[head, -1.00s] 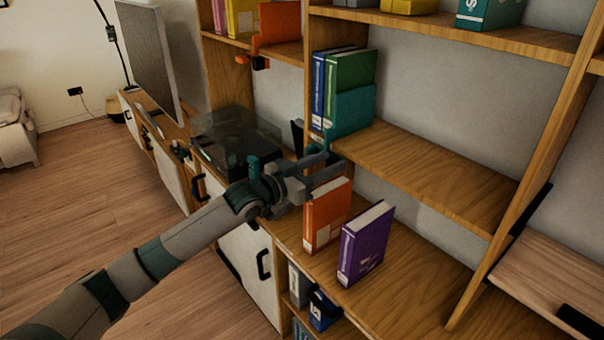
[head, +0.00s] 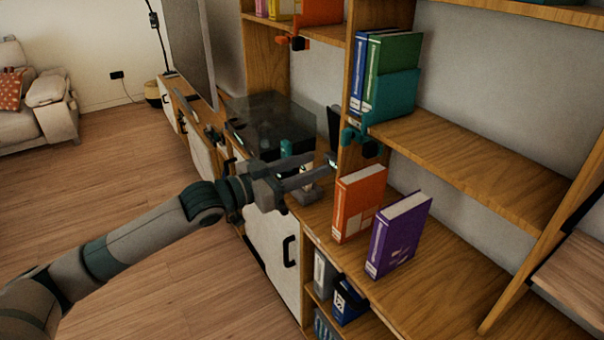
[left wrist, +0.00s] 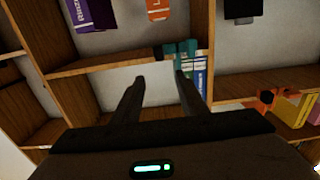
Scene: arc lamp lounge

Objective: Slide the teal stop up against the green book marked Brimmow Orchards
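The teal stop (head: 393,96) stands on the middle shelf, at the right side of the green book (head: 401,54). No gap shows between them, though the contact is partly hidden; the book's title is too small to read. The stop's teal and black clamp (head: 362,141) sits at the shelf's front edge. My left gripper (head: 326,174) is in front of and below this clamp, apart from it, with fingers spread and nothing between them. In the left wrist view the stop (left wrist: 184,48) appears upside down beyond the open fingers (left wrist: 160,92). My right gripper is not in view.
Blue books (head: 358,72) stand left of the green book. An orange book (head: 358,203) and a purple book (head: 398,235) stand on the surface below. An orange stop (head: 318,12) is on the upper left shelf. The middle shelf (head: 480,165) is clear right of the teal stop.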

